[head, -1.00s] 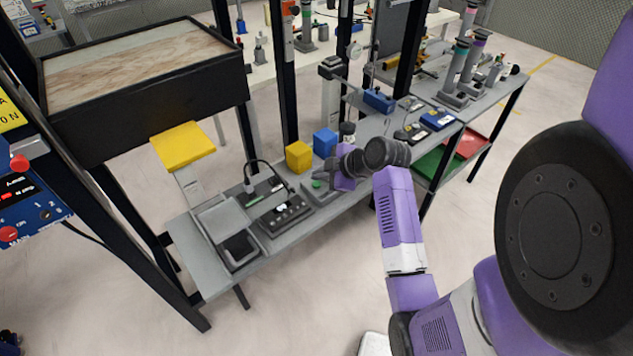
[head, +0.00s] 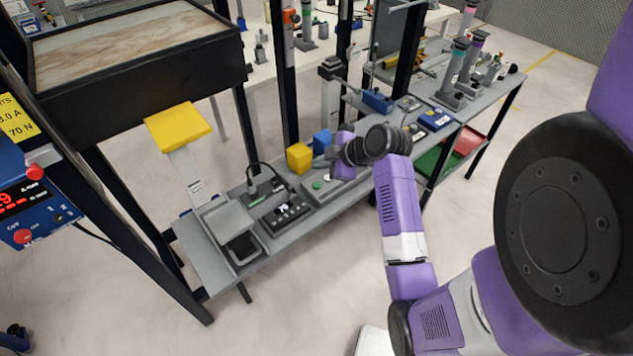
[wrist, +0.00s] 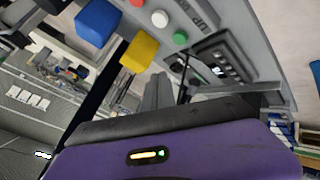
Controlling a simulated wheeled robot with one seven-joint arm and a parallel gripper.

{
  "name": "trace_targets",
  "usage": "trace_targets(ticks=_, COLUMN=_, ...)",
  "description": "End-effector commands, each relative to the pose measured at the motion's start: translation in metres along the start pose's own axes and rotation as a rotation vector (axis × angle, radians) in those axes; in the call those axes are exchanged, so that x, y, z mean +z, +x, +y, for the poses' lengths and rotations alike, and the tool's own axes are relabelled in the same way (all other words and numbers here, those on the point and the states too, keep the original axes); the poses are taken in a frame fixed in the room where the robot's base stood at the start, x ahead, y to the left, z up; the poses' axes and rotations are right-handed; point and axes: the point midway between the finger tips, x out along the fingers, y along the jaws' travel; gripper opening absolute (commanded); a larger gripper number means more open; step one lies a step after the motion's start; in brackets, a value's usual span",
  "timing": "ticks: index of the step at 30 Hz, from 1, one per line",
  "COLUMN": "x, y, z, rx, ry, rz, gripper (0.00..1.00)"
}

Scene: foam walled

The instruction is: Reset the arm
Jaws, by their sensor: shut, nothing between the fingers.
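My arm (head: 400,205) reaches over a grey workbench, bent at the elbow, with its purple and dark wrist above the bench's middle. My gripper (head: 319,163) is small and partly hidden in the head view, beside the yellow and blue cubes. In the wrist view its grey fingers (wrist: 158,88) are together with nothing between them. The fingers look apart from the cubes and panel, though the exact gap is hard to tell.
A yellow cube (head: 299,157) and a blue cube (head: 322,141) stand close to the gripper. A black button box (head: 285,213) and grey tray (head: 228,220) are to the left. Black frame posts (head: 290,90) rise behind. Open floor (head: 300,310) lies in front.

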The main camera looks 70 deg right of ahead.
Motion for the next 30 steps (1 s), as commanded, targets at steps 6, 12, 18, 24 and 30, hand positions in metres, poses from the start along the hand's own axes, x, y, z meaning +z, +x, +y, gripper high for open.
trace_targets(ticks=6, x=0.0, y=0.0, z=0.0, rx=0.0, ry=0.0, rz=0.0, gripper=0.0)
trace_targets(ticks=12, x=0.0, y=0.0, z=0.0, rx=0.0, ry=0.0, rz=0.0, gripper=0.0)
trace_targets(ticks=18, x=0.0, y=0.001, z=0.0, rx=0.0, ry=0.0, rz=0.0, gripper=0.0)
trace_targets(ticks=24, x=0.0, y=0.0, z=0.012, rx=0.052, ry=0.098, rz=0.002, gripper=0.0)
trace_targets(ticks=30, x=0.003, y=-0.023, z=0.069, rx=0.329, ry=0.346, rz=0.025, gripper=0.0)
